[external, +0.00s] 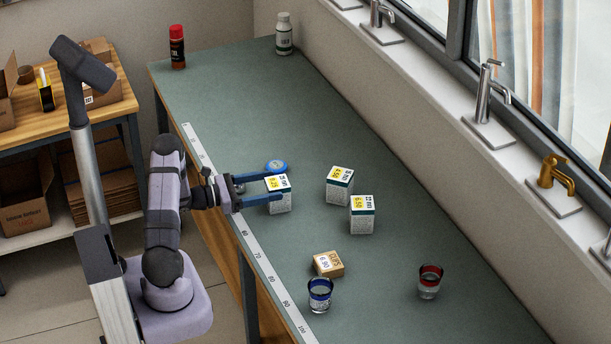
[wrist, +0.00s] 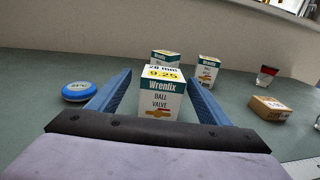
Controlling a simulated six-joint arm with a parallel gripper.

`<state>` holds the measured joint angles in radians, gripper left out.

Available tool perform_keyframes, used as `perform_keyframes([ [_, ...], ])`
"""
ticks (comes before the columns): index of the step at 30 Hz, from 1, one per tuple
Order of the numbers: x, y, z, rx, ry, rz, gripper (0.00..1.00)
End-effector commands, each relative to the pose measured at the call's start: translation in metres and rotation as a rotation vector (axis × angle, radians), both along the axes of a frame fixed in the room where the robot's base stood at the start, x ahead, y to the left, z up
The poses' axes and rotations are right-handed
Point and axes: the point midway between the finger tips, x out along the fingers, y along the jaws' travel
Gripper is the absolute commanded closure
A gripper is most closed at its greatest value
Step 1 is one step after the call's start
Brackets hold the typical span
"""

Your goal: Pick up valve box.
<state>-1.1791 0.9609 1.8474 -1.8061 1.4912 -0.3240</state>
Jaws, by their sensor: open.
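Three white-and-teal valve boxes stand on the green bench. The nearest valve box (external: 279,196) is between the open blue fingers of my gripper (external: 262,187). In the wrist view this box (wrist: 160,95) reads "Wrenlix Ball Valve" with 9.25 on top, and gaps show between it and the fingers (wrist: 155,100). A second valve box (external: 340,185) stands to its right, and a third valve box (external: 362,215) stands farther right and nearer the front. Both also show behind the near box in the wrist view, one partly hidden (wrist: 166,58), one clear (wrist: 208,70).
A blue round tin (external: 277,167) lies close beside the far finger. A small tan box (external: 328,264), a blue-rimmed glass (external: 320,295) and a red-rimmed glass (external: 429,281) stand toward the front. A ruler strip (external: 257,256) runs along the bench edge. The far bench is mostly clear.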

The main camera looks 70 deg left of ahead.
Motion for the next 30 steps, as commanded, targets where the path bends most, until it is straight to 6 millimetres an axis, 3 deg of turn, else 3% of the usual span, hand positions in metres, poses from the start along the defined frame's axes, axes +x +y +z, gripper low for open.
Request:
perform_keyframes([
  [13,0.023,-0.005,0.002,0.000,0.001,-0.002,0.28],
  [24,0.064,-0.014,0.002,0.000,0.002,-0.002,0.28],
  [30,0.069,-0.014,0.001,0.000,0.001,-0.001,0.28],
])
